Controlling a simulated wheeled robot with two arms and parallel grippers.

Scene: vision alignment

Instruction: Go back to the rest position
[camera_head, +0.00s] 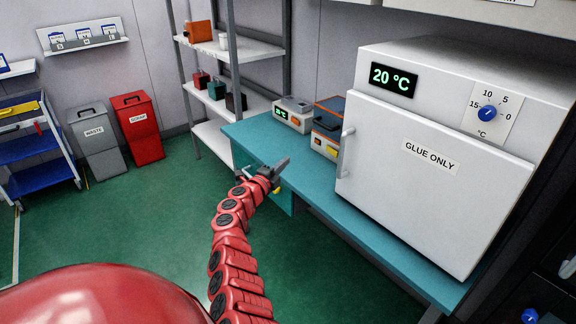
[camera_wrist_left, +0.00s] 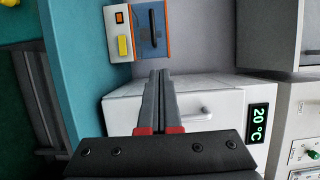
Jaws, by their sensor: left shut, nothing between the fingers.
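My left gripper (camera_head: 279,168) is at the end of the red arm, over the near left edge of the teal bench (camera_head: 262,142). In the left wrist view its two fingers (camera_wrist_left: 159,74) are together, with nothing between them. In the head view it is to the left of the white cabinet and apart from it. My right gripper is in neither view.
The white GLUE ONLY cabinet (camera_head: 432,190) stands on the bench, its door shut and display reading 20 °C. An orange-and-blue device (camera_head: 327,126) and a small grey device (camera_head: 293,114) stand behind. Shelves (camera_head: 220,100) and bins (camera_head: 139,128) are farther back. Green floor is clear at left.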

